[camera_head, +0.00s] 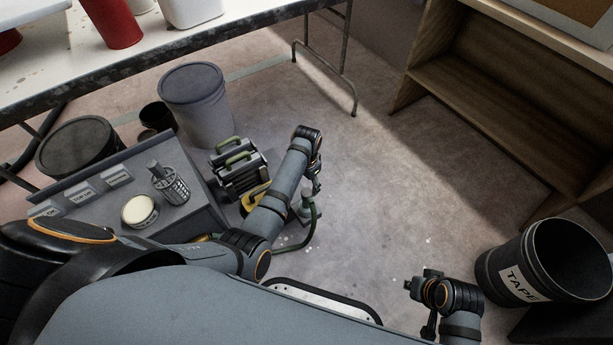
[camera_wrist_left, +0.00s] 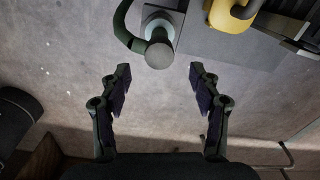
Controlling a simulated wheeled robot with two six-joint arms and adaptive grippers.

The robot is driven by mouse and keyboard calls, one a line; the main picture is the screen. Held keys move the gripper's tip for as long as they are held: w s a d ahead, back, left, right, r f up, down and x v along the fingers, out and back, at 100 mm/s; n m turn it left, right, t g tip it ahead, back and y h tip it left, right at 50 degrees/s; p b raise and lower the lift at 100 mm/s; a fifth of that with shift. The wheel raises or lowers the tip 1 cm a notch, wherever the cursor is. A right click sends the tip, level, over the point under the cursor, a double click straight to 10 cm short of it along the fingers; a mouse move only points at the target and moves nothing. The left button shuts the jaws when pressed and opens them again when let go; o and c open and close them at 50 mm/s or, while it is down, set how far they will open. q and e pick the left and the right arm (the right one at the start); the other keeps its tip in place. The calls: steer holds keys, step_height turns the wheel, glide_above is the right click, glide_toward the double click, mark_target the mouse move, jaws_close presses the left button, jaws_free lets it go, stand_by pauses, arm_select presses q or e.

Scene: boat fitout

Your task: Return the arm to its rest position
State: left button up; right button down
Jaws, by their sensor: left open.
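My left arm reaches from the left over the floor in the head view. My left gripper (camera_head: 314,172) is at its far end, partly hidden by the wrist. In the left wrist view the gripper (camera_wrist_left: 159,82) is open, with its fingers wide apart and nothing between the tips. A grey round-ended fitting (camera_wrist_left: 159,55) with a green curved handle or hose lies just beyond the fingertips; I cannot tell how far below. My right gripper (camera_head: 428,284) is low on the right in the head view, small and dark; its jaws are not clear.
Green-handled cases (camera_head: 238,172) stand beside my left forearm. A black TAPE bucket (camera_head: 515,285) is near my right gripper. The middle floor (camera_head: 400,180) is clear.

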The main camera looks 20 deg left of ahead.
arm_select(q)
step_height(320, 180, up, 6)
steer(key=shift+f, duration=0.2)
steer(key=s+a+f+n+t, duration=0.1)
steer(key=s+a+f, duration=0.15)
steer(key=s, duration=0.35)
steer(key=s+a+f+n+t, duration=0.1)
steer(key=s+a+f+n, duration=0.1)
steer(key=s+f, duration=0.25)
steer(key=s+a+r+p, duration=0.1)
steer(key=s+a+p, duration=0.2)
steer(key=s+p, duration=0.7)
steer(key=s+a+r+n+p, duration=0.1)
steer(key=s+a+p, duration=0.1)
steer(key=s+p, duration=0.8)
steer(key=s+a+r+p, duration=0.2)
steer(key=s+a+p, duration=0.1)
steer(key=s+p, duration=0.7)
steer(key=p, duration=0.3)
steer(key=shift+a+n+g+y, duration=0.3)
steer(key=shift+a+g+y, duration=0.05)
steer(key=shift+g+y, duration=0.05)
arm_select(e)
steer(key=s+d, duration=0.3)
steer(key=s, duration=0.6)
steer(key=s+d+g+h, duration=0.1)
steer(key=s+d, duration=0.3)
steer(key=s, duration=0.5)
steer(key=shift+g+h, duration=0.3)
